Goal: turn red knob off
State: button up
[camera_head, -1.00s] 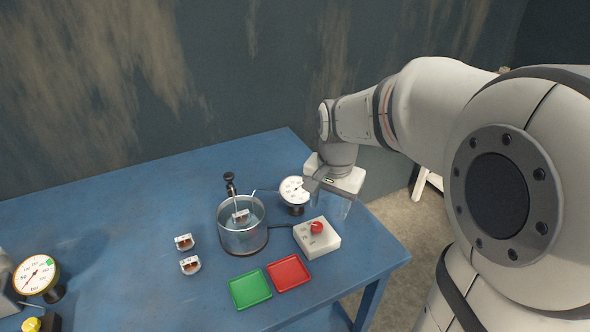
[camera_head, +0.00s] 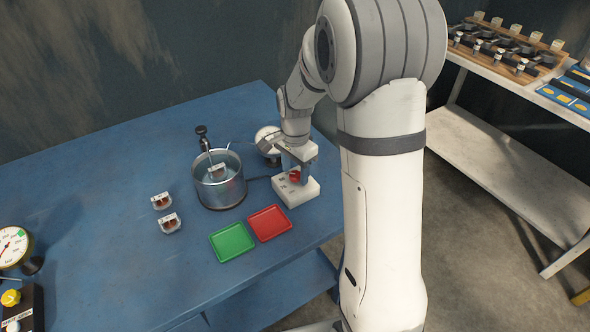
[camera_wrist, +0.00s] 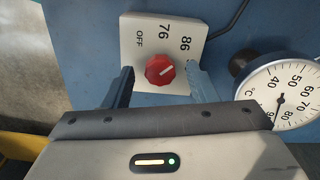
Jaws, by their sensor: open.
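The red knob (camera_wrist: 160,70) sits on a white control box (camera_wrist: 132,62) marked OFF, 76 and 86. Its white mark appears to point toward 86. My gripper (camera_wrist: 160,74) is open, with one finger on each side of the knob; I cannot tell whether they touch it. In the head view my gripper (camera_head: 297,170) is over the white box (camera_head: 299,194), and the red knob (camera_head: 294,176) is partly hidden by it.
A dial gauge (camera_wrist: 290,88) beside the box has its needle between 80 and 90. Red (camera_head: 270,223) and green (camera_head: 232,242) trays lie in front. Two small parts (camera_head: 161,201) (camera_head: 170,223) lie further left.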

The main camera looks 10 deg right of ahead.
jog(key=shift+f, duration=0.25)
jog(key=c, duration=1)
jog(key=shift+o, duration=0.2)
